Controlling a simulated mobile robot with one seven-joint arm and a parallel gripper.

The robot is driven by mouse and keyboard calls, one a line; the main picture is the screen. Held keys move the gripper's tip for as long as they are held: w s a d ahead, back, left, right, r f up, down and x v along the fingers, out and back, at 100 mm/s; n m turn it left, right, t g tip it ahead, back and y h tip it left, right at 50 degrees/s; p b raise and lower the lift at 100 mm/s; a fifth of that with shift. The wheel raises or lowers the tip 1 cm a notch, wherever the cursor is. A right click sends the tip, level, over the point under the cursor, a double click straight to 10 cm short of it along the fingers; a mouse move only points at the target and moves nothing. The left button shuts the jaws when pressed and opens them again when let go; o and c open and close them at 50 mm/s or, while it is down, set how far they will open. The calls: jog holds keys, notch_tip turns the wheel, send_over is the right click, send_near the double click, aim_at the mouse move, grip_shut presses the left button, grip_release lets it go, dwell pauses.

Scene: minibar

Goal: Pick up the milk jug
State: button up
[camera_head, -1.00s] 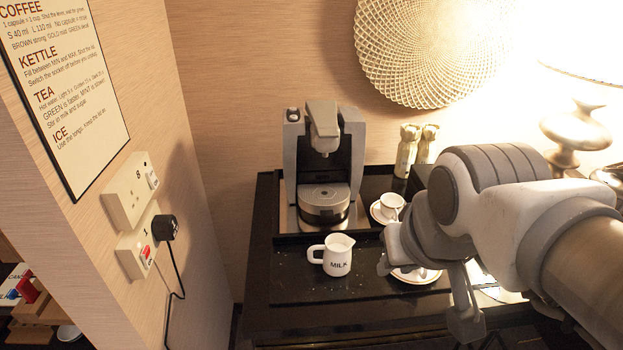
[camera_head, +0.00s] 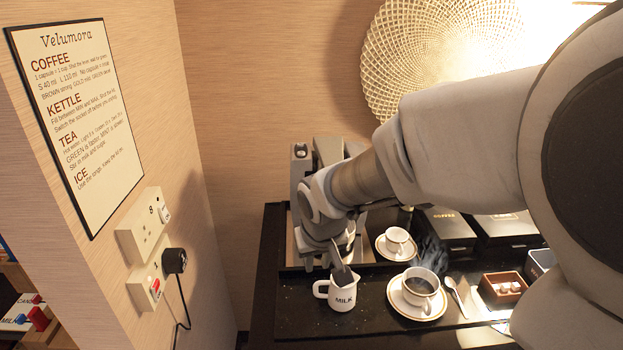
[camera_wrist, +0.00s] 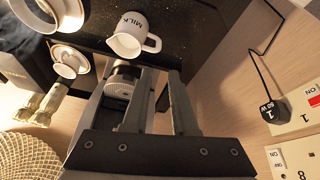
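The white milk jug (camera_head: 340,298), marked MILK, stands upright on the black counter with its handle to the left. It also shows in the wrist view (camera_wrist: 126,44), beyond my fingertips. My gripper (camera_head: 340,262) is right above the jug's mouth in the head view, pointing down, and one finger overlaps the rim there. In the wrist view my gripper (camera_wrist: 160,74) has a clear gap between its fingers and nothing in it. I cannot tell whether a finger touches the jug.
A steaming coffee cup (camera_head: 420,285) on a saucer stands right of the jug, beside a spoon (camera_head: 455,300). A smaller cup (camera_head: 396,241) is behind. The coffee machine (camera_head: 300,190) is partly hidden by my arm. Sockets with a plug (camera_head: 174,261) are on the left wall.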

send_near(316, 285)
jog(key=x, duration=0.5)
jog(key=shift+b+x, duration=0.45)
jog(key=shift+x, duration=2.45)
grip_shut()
jog(key=shift+r, duration=0.1)
